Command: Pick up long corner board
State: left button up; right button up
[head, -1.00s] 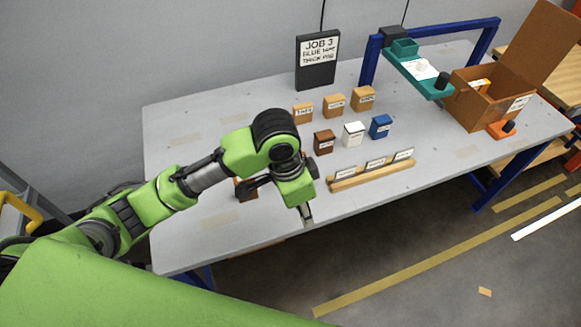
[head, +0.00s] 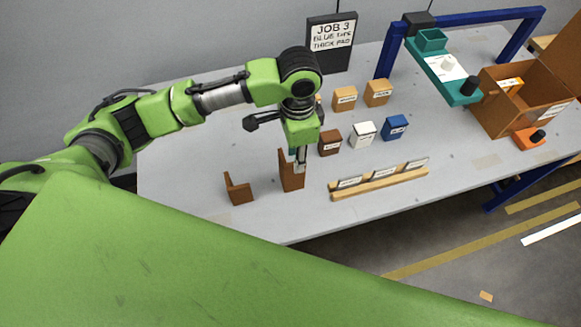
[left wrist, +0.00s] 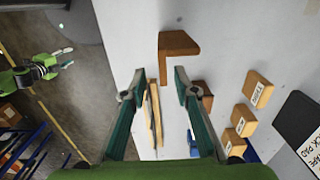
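The long corner board (head: 288,172) is a tall brown L-shaped piece standing upright on the table's left part. My left gripper (head: 301,165) is beside it at its right edge in the head view, pointing down. In the left wrist view, my left gripper (left wrist: 159,76) is open, with its teal fingers apart and nothing held. A brown L-shaped piece (left wrist: 180,43), which looks like the long board, lies just above the fingertips there. A shorter brown corner board (head: 240,192) stands to the left. My right gripper (left wrist: 69,57) is small at the left of the wrist view, apparently open and empty.
A wooden rack with cards (head: 380,183) is right of the gripper. Brown (head: 330,142), white (head: 362,134) and blue (head: 396,127) blocks stand behind it. The JOB 3 sign (head: 331,43) is at the back. The table's front left is clear.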

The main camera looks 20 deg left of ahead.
aim_at(294, 174)
pick_arm(q)
notch_tip(294, 174, down, 4)
jog(key=f, duration=0.1)
jog(key=f+p, duration=0.1)
jog(key=f, duration=0.1)
jog(key=f+p, duration=0.1)
jog(key=f, duration=0.1)
jog(key=shift+a+f, duration=0.2)
jog(key=shift+a, duration=0.05)
jog(key=shift+w+f, duration=0.1)
jog(key=shift+f, duration=0.05)
grip_shut()
pick_arm(e)
jog(key=shift+s+a+r, duration=0.1)
jog(key=shift+s+r, duration=0.25)
jog(key=shift+r, duration=0.3)
jog(key=shift+s+a+r, duration=0.1)
jog(key=shift+s+r, duration=0.2)
jog(key=shift+r, duration=0.3)
